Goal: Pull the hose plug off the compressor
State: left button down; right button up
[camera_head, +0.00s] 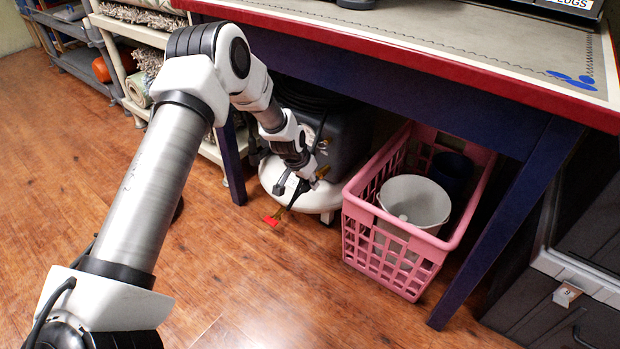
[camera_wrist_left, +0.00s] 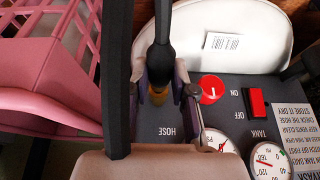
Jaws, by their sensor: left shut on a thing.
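The compressor stands under the workbench, with a white tank (camera_head: 318,200) and a dark upper body (camera_head: 348,135) in the head view. In the wrist view its dark panel (camera_wrist_left: 226,108) carries a HOSE label, a red round knob, a red switch and gauges. The black hose plug (camera_wrist_left: 161,58) stands above the panel near the HOSE label. My left gripper (camera_head: 302,180) reaches in to the compressor; in the wrist view its fingers (camera_wrist_left: 161,92) are shut on the plug. The fingers partly hide the plug's lower end and the fitting. My right gripper is not in view.
A pink crate (camera_head: 354,222) holding a white bucket (camera_head: 416,200) stands close right of the compressor. The workbench top (camera_head: 440,45) and its legs (camera_head: 505,230) frame the space. A shelf (camera_head: 130,30) stands behind left.

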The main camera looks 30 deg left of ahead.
pick_arm(q)
jog(key=shift+s+a+p, duration=0.1)
jog(key=shift+s+p, duration=1.15)
jog(key=shift+s, duration=0.2)
